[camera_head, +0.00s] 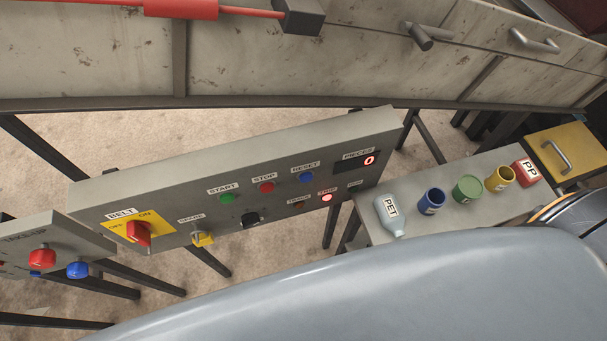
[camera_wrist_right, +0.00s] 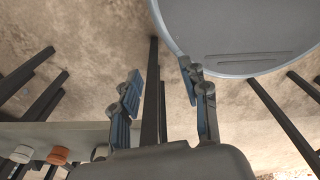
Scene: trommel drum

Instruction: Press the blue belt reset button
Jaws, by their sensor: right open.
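The blue button (camera_head: 306,177) under the RESET label sits on the slanted grey belt control panel (camera_head: 240,150) in the head view. To its left are the red STOP button (camera_head: 266,187) and the green START button (camera_head: 227,198). Nothing covers the blue button, and no gripper shows near it. My right gripper (camera_wrist_right: 161,88) shows only in the right wrist view, with its two fingers apart and nothing between them. My left gripper is not in view.
A red belt switch (camera_head: 138,233) on a yellow plate is at the panel's left. Another box (camera_head: 50,240) with red and blue knobs stands further left. A shelf (camera_head: 375,231) with a PET bottle and coloured cups is at right. The drum housing (camera_head: 300,60) lies behind.

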